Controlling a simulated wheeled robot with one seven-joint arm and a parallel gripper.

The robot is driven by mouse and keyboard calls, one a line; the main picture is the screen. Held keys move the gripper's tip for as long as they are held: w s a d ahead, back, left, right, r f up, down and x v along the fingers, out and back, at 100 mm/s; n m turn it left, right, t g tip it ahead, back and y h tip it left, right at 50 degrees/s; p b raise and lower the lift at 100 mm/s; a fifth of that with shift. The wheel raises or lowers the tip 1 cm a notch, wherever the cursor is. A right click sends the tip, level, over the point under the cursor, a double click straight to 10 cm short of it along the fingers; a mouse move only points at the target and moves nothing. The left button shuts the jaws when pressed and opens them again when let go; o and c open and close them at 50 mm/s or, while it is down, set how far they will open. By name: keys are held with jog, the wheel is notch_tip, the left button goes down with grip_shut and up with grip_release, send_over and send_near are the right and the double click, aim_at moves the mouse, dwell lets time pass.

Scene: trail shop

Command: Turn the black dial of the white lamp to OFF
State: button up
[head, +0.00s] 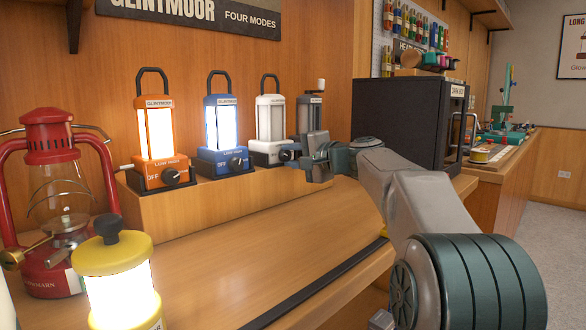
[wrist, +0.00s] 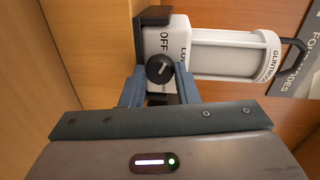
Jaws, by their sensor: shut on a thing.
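The white lamp (head: 270,118) stands third from the left on the wooden step, and its panel looks grey and unlit. In the wrist view the white lamp (wrist: 225,55) lies sideways, its top to the right, with OFF printed above the dial. The black dial (wrist: 159,69) shows a short pale mark, but its exact heading is hard to read. My gripper (wrist: 159,88) is shut on the dial, one finger on each side. In the head view my gripper (head: 293,156) reaches the lamp's base from the right and covers part of its front.
A lit orange lamp (head: 155,130) and a lit blue lamp (head: 222,125) stand to the left. A grey lamp (head: 309,113) stands close on the right. A black cabinet (head: 395,115) is farther right. A red lantern (head: 48,150) and a yellow lamp (head: 115,265) occupy the front left.

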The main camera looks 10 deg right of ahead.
jog(key=shift+n+b, duration=0.4)
jog(key=o, duration=1)
jog(key=p+v, duration=0.1)
jog(key=v, duration=1.2)
jog(key=shift+s, duration=0.45)
jog(key=shift+r, duration=0.1)
